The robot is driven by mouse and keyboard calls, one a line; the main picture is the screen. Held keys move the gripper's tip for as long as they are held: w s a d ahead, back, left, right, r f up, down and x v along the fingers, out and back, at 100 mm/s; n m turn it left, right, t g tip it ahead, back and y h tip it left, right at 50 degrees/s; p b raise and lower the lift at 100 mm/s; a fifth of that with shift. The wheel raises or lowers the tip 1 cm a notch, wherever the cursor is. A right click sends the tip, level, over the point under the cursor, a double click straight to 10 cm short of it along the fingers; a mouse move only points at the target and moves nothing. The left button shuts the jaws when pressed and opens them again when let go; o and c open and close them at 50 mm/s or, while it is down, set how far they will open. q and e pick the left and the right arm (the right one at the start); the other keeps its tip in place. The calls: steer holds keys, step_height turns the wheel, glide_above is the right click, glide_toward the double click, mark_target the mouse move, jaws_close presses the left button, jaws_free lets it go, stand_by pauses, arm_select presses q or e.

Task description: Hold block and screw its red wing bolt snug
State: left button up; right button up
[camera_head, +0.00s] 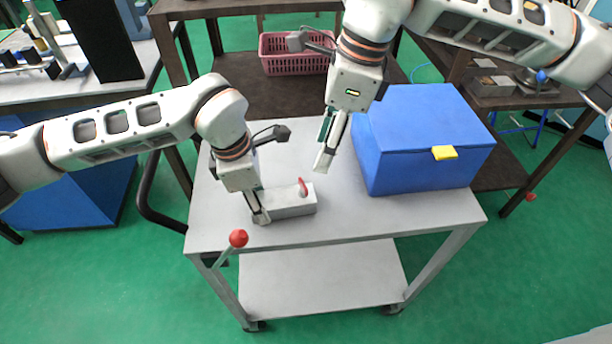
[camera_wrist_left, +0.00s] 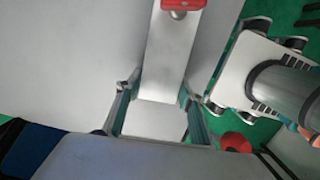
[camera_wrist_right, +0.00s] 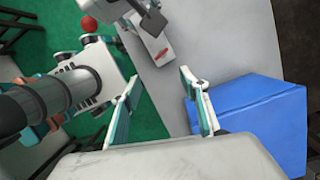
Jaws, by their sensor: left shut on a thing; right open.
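The grey block (camera_head: 290,204) lies on the cart top, left of the blue box. Its red wing bolt (camera_head: 303,187) stands up near the block's right end. My left gripper (camera_head: 260,216) is shut on the block's left end. In the left wrist view the block (camera_wrist_left: 168,60) runs between the two fingers, with the red wing bolt (camera_wrist_left: 180,6) at the top edge. My right gripper (camera_head: 324,160) is open and empty, above the cart to the right of the wing bolt and apart from it. In the right wrist view the wing bolt (camera_wrist_right: 161,54) shows beyond the open fingers.
A blue box (camera_head: 415,150) with a yellow latch (camera_head: 444,153) stands on the right of the cart, close to my right gripper. A red ball knob (camera_head: 238,238) sticks up at the cart's front left. A pink basket (camera_head: 290,62) stands behind. The cart top (camera_head: 345,220) in front is clear.

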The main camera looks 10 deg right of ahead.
mark_target(303, 183)
steer(key=a+f+n, duration=0.1)
steer(key=f+n, duration=0.1)
steer(key=f, duration=0.1)
steer(key=a+f+n+g+y, duration=0.1)
steer(key=f+n, duration=0.1)
steer(key=f, duration=0.2)
steer(key=w+a+f+n, duration=0.1)
steer(key=f+n, duration=0.1)
steer(key=f, duration=0.1)
steer(key=shift+w+a+f+g+y, duration=0.1)
steer(key=shift+a+f+g+y, duration=0.05)
steer(key=shift+g+y, duration=0.2)
stand_by(0.3)
steer(key=c, duration=1.1)
